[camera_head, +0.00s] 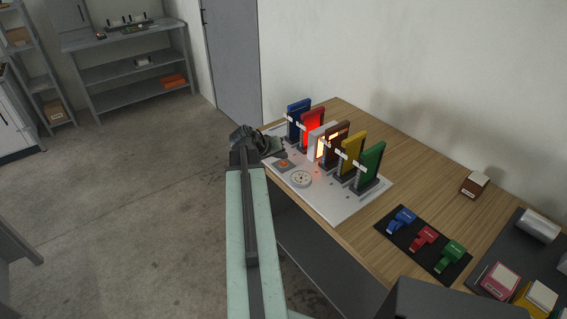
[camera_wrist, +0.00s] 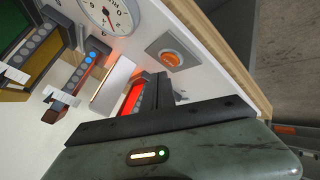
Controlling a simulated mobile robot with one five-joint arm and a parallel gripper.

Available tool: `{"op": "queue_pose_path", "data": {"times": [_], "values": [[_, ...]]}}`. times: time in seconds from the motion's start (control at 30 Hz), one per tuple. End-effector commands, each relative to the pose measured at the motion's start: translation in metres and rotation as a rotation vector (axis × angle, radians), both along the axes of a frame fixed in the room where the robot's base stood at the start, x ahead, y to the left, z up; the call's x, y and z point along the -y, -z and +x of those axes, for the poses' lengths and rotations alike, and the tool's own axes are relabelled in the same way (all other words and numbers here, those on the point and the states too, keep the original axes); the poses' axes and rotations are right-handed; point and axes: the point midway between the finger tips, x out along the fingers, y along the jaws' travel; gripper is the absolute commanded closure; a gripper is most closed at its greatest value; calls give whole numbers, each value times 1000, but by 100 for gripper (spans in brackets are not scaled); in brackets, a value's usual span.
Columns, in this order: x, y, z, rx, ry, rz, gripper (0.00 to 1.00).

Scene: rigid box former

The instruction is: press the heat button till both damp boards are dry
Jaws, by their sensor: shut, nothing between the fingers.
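The heat button (camera_head: 284,164) is an orange disc on a grey square at the near edge of the white panel (camera_head: 325,198). It also shows glowing orange in the wrist view (camera_wrist: 171,58). My gripper (camera_head: 276,150) is shut and empty beside the button; its dark fingers (camera_wrist: 158,92) appear apart from it. A red board (camera_head: 312,130) and a brown board (camera_head: 339,130) stand upright on either side of a glowing white heater (camera_head: 322,142). The brown board's strip has lit blue dots in the wrist view (camera_wrist: 90,62). I cannot tell which boards are damp.
A round dial (camera_head: 301,178) sits beside the button. Blue (camera_head: 298,106), yellow (camera_head: 352,155) and green (camera_head: 371,162) boards stand in the same row. A dark mat (camera_head: 415,255) with coloured pieces lies to the right on the wooden table (camera_head: 425,185).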

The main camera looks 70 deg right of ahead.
Motion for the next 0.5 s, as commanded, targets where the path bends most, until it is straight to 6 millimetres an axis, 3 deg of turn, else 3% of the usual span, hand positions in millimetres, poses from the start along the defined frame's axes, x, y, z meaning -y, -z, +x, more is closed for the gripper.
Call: {"op": "queue_pose_path", "data": {"times": [0.3,0.5], "values": [[0,-37,0,0,0,0,100],[0,-50,0,0,0,0,100]]}}
